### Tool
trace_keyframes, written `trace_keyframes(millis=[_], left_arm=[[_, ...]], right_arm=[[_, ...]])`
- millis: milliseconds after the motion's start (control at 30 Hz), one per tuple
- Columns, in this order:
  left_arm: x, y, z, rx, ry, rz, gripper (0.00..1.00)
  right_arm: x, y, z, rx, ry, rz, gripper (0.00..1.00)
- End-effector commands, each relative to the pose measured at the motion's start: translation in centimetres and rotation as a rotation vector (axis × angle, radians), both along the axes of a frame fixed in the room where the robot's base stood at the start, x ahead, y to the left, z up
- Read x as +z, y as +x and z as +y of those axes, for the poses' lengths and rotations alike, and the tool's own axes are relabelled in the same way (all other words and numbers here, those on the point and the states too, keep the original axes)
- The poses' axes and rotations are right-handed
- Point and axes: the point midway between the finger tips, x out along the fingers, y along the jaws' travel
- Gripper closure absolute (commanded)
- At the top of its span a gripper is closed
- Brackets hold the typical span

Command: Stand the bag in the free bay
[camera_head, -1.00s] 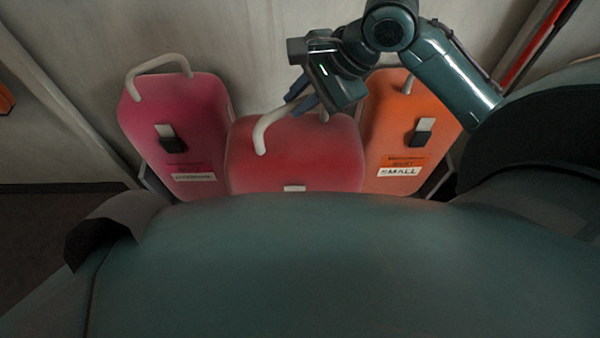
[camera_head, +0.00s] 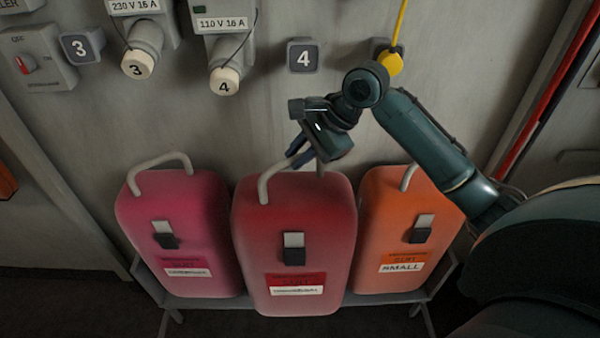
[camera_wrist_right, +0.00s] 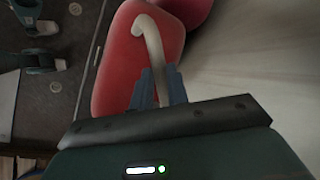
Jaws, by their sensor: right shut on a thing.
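The red bag (camera_head: 294,225) is upright in the middle, between a magenta bag (camera_head: 185,235) and an orange bag (camera_head: 405,240). My right gripper (camera_head: 305,160) is shut on its pale handle (camera_head: 265,185). The right wrist view shows both fingers (camera_wrist_right: 158,88) around that handle, with the red bag (camera_wrist_right: 115,70) beyond. The red bag's bottom overlaps the front rail of the grey rack (camera_head: 205,302) and shows a little lower than its neighbours. I cannot tell whether it hangs in front or touches the rack. My left gripper is out of view.
A red pipe (camera_head: 540,85) runs down at the right. The magenta and orange bags closely flank the red one.

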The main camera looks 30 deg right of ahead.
Motion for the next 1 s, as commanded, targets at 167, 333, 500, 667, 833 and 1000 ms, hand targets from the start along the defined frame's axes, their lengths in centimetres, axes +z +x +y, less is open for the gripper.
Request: trace_keyframes(millis=[167, 333, 500, 667, 833, 1000], left_arm=[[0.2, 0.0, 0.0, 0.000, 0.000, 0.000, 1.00], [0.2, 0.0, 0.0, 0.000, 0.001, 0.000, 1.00], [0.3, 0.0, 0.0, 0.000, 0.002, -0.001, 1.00], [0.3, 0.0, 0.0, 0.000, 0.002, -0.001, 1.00], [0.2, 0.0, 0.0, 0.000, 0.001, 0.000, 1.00], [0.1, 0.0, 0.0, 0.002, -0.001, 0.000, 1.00]], right_arm=[[1.4, 3.4, -1.4, -0.006, 0.012, -0.032, 1.00], [1.5, 5.7, -2.5, -0.004, 0.012, -0.032, 1.00], [1.4, 7.1, -3.2, -0.003, 0.013, -0.032, 1.00], [1.5, 8.0, -3.6, -0.003, 0.012, -0.032, 1.00], [0.2, 8.1, -3.6, -0.001, 0.012, -0.031, 1.00], [-0.5, 8.1, -3.6, -0.001, 0.012, -0.033, 1.00]])
